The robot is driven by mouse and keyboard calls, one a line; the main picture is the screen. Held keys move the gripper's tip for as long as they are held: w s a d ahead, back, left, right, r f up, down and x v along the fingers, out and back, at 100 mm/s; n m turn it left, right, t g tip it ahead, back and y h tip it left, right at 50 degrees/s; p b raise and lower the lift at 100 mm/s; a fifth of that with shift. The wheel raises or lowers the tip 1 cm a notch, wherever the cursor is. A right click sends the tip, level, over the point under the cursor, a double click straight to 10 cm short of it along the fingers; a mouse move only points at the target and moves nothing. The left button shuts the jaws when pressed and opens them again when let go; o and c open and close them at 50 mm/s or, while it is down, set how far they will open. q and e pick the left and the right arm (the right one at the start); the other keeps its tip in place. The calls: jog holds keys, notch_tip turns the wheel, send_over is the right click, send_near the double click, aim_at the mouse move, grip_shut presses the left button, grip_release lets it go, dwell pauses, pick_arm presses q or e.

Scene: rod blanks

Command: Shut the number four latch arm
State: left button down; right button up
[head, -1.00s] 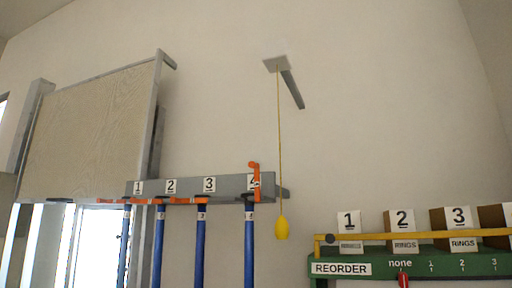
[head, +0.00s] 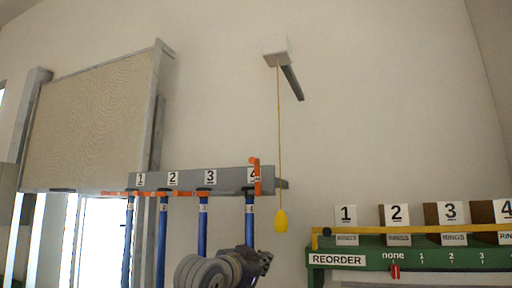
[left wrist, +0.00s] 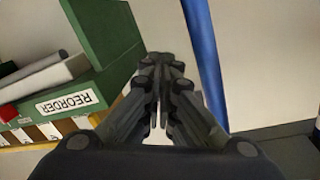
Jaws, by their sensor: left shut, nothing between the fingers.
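The number four latch arm (head: 256,176) is orange and stands upright at the right end of the grey rack bar (head: 228,180), partly covering the 4 label. The other orange latch arms (head: 180,194) lie level along the bar's lower edge. Blue rods (head: 203,230) hang below the numbers. My left gripper (head: 265,257) is in front of the fourth rod's lower part, below the latch arm and apart from it. In the left wrist view its fingers (left wrist: 160,62) are shut and empty, with a blue rod (left wrist: 205,60) just beyond. My right gripper is not in view.
A yellow pull handle (head: 281,220) hangs on a cord right of the latch. The green REORDER shelf (head: 375,257) with numbered boxes (head: 395,216) and a yellow rail stands at the right. Wall space between rack and shelf is clear apart from the cord.

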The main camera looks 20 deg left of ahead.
pick_arm(q)
jog(key=s+r+m+t, duration=0.1)
jog(key=s+r, duration=0.4)
jog(key=r, duration=0.4)
jog(key=s+r+m+t+h, duration=0.1)
jog(key=s+r, duration=0.5)
jog(key=r, duration=0.3)
jog(key=s+r+t+h, duration=0.1)
jog(key=s+r, duration=0.5)
jog(key=r, duration=0.3)
jog(key=shift+d+r+m+t+p, duration=0.15)
jog(key=shift+d+m+t+p, duration=0.15)
jog(key=shift+d+m+p, duration=0.1)
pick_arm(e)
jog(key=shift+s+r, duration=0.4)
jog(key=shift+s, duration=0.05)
pick_arm(q)
jog(key=p, duration=0.8)
send_over(255, 176)
jog(key=s+d, duration=0.1)
jog(key=s, duration=0.4)
jog(key=shift+w+d+f, duration=0.15)
jog(key=shift+d+f, duration=0.1)
jog(key=shift+f, duration=0.1)
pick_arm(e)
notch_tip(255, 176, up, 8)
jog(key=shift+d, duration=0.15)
